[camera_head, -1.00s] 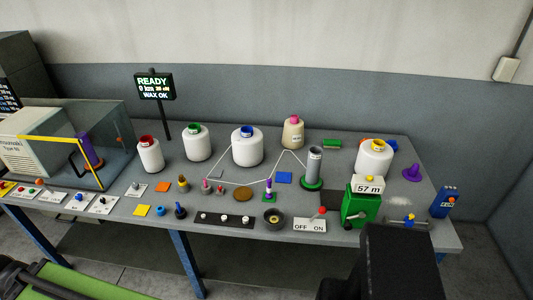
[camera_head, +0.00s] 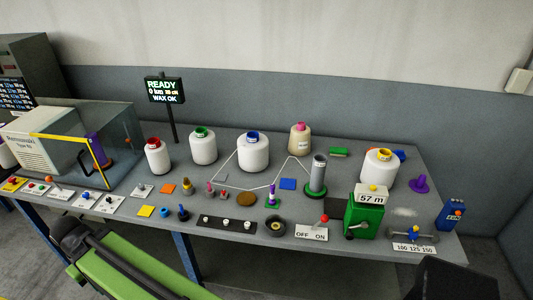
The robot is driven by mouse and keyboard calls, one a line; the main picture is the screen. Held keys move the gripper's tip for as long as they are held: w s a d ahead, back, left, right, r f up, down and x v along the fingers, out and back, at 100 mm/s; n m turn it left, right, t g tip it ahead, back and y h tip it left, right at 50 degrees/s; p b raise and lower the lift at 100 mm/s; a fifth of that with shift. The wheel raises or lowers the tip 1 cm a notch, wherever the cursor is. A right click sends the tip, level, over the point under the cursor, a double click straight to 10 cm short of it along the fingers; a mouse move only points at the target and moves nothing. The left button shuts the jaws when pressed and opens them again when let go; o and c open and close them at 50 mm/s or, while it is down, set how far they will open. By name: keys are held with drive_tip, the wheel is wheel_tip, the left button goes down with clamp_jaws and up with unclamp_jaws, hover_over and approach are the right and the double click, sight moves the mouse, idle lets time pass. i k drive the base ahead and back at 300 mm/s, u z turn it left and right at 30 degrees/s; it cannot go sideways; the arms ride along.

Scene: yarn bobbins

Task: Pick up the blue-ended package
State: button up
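The blue-ended package (camera_head: 253,152) is a white bobbin with a blue ring at its top. It stands upright near the middle of the grey table (camera_head: 330,258). No gripper fingers can be made out in this view. A dark blocky shape (camera_head: 455,281) at the bottom right edge may be part of my arm; it is well apart from the package.
White bobbins with a red end (camera_head: 157,157), a green end (camera_head: 203,147) and a yellow end (camera_head: 379,168) stand nearby, with a beige pink-topped cone (camera_head: 300,139). A grey post (camera_head: 318,174) and a green counter (camera_head: 364,217) stand to the right. A green-and-black object (camera_head: 140,270) is lower left.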

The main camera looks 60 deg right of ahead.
sight(253, 157)
drive_tip(key=z, duration=0.15)
drive_tip(key=i, duration=1)
drive_tip(key=u, duration=0.05)
